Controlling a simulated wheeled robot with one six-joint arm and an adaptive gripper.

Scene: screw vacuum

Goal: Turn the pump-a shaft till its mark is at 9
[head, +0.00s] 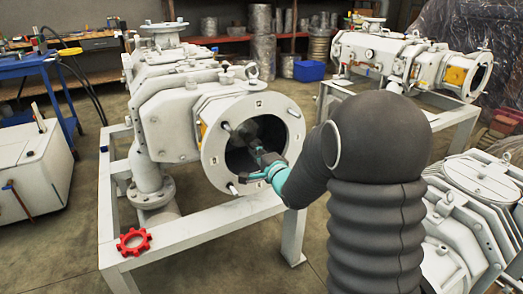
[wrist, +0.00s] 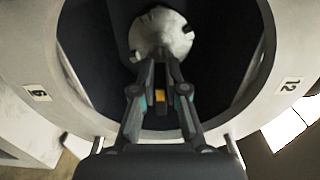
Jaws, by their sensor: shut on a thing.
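Pump-a (head: 175,100) is the large pale pump on the white frame, its round flange (head: 212,150) facing me. Inside the dark bore, my gripper (wrist: 161,62) is shut on the pale, roundish shaft end (wrist: 163,35); in the head view the gripper (head: 256,148) reaches into the bore. Two dark stubs stick out of the shaft end at lower left and upper right. I cannot tell which is the mark. In the wrist view a label reading 12 (wrist: 292,83) is at right and one resembling 6 (wrist: 37,92) at left. No 9 label is legible.
A red gear-shaped handwheel (head: 133,241) sits on the frame's front left corner. Studs (head: 232,189) project from the flange around the bore. Another pump (head: 470,215) stands close at right and one (head: 400,60) behind. A blue bin (head: 309,70) is on the floor.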

